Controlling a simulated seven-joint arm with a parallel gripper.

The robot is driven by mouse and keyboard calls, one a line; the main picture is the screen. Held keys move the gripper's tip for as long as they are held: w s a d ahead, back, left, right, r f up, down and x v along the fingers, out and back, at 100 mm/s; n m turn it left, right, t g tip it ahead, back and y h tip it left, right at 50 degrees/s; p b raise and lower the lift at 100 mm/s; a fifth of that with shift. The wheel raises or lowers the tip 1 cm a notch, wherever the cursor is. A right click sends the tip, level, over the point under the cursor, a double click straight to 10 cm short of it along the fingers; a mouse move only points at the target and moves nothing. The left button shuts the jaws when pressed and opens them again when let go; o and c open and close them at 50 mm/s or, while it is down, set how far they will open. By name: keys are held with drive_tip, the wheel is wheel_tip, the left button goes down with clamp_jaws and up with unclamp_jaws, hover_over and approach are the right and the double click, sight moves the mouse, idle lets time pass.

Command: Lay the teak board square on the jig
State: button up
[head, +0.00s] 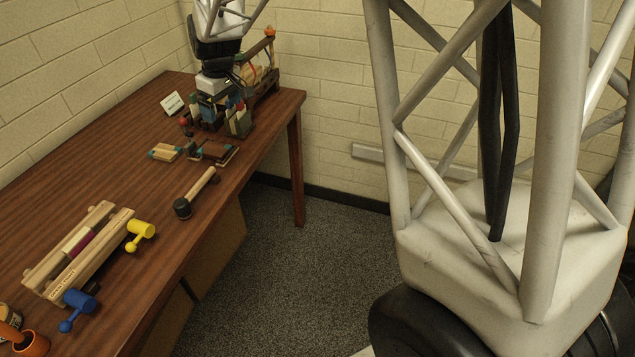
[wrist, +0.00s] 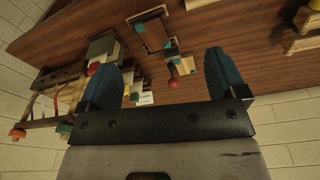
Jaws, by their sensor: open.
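A flat dark brown board, which looks like the teak board (head: 216,151), lies on the table near its front edge. In the wrist view the brown board (wrist: 154,34) shows with teal and pale wood parts at its ends. A smaller pale wood piece with teal ends (head: 164,152) lies just left of it; I cannot tell which of these parts is the jig. My gripper (head: 222,112) hangs farther back, above a cluster of small items, apart from the board. In the wrist view my gripper (wrist: 163,78) has its two blue fingers wide apart with nothing held between them.
A white card (head: 172,103) stands behind. A wooden rack (head: 262,82) is at the far end.

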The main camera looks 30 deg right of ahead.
drive_tip(key=s+d+r+m, duration=0.2)
drive_tip(key=s+r, duration=0.1)
drive_tip(key=s, duration=0.8)
drive_tip(key=s+d+r+m, duration=0.2)
drive_tip(key=s+r, duration=0.2)
drive_tip(key=s, duration=0.7)
drive_tip(key=s+d+f+m, duration=0.1)
drive_tip(key=s, duration=0.8)
drive_tip(key=s+d+f+m+t+h, duration=0.1)
drive_tip(key=s+m, duration=0.1)
drive_tip(key=s, duration=0.7)
drive_tip(key=shift+s+d+f, duration=0.15)
drive_tip(key=shift+s+f, duration=0.05)
drive_tip(key=shift+f, duration=0.05)
